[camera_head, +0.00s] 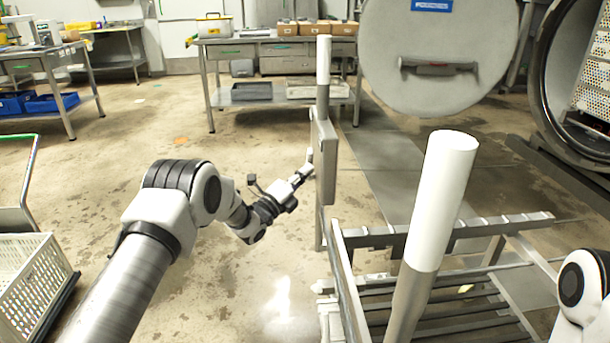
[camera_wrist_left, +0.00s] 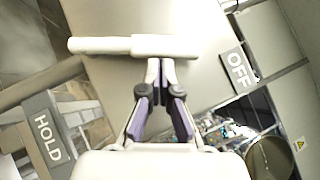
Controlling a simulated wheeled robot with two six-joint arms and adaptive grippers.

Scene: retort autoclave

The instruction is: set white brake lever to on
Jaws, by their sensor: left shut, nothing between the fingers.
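The white brake lever (camera_wrist_left: 100,45) lies across the top of the left wrist view as a pale bar, thicker at its right part. In the head view it is a small pale piece (camera_head: 309,156) at the side of a grey plate on the cart's far post. My left gripper (camera_head: 304,173) is shut and empty, its fingertips (camera_wrist_left: 160,64) right at the lever; whether they touch it I cannot tell. An OFF label (camera_wrist_left: 238,70) is at the right and a HOLD label (camera_wrist_left: 47,140) at the lower left. No ON label shows. My right gripper is out of view.
The cart's grey slatted frame (camera_head: 455,226) and a near post with white grip (camera_head: 440,190) stand right of my left arm. A round retort door (camera_head: 430,40) is behind. A white crate (camera_head: 30,285) is at lower left. Floor between is clear.

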